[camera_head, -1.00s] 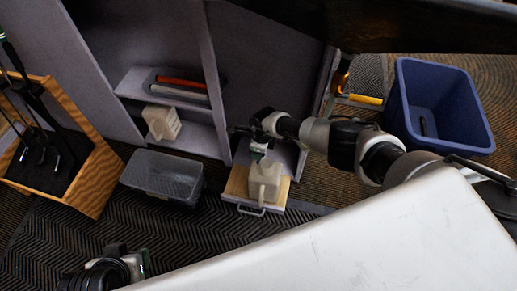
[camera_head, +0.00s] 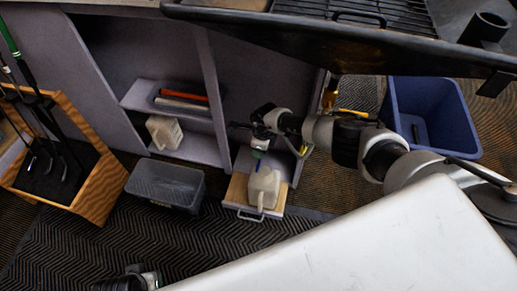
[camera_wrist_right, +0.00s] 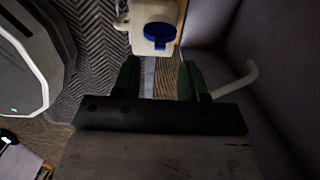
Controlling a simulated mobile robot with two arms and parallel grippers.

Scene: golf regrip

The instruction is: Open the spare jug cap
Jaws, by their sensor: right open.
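A cream jug (camera_head: 263,188) stands on a pulled-out wooden tray at the cabinet's foot. Its blue cap (camera_wrist_right: 160,36) shows in the right wrist view, on the jug (camera_wrist_right: 152,12), and looks closed. My right gripper (camera_wrist_right: 160,78) is open and empty, its two green fingertips apart and just short of the cap. In the head view my right gripper (camera_head: 258,148) is just above the jug and partly hides its top. A second cream jug (camera_head: 164,131) stands on the cabinet shelf. My left gripper (camera_head: 145,279) is at the bottom edge, mostly cut off.
The wooden tray (camera_head: 236,191) has a metal handle. A dark grey bin (camera_head: 165,186) stands left of it, and a wooden club rack (camera_head: 95,190) farther left. A blue bin (camera_head: 450,115) is at the right. A cabinet divider (camera_head: 213,90) rises behind the gripper.

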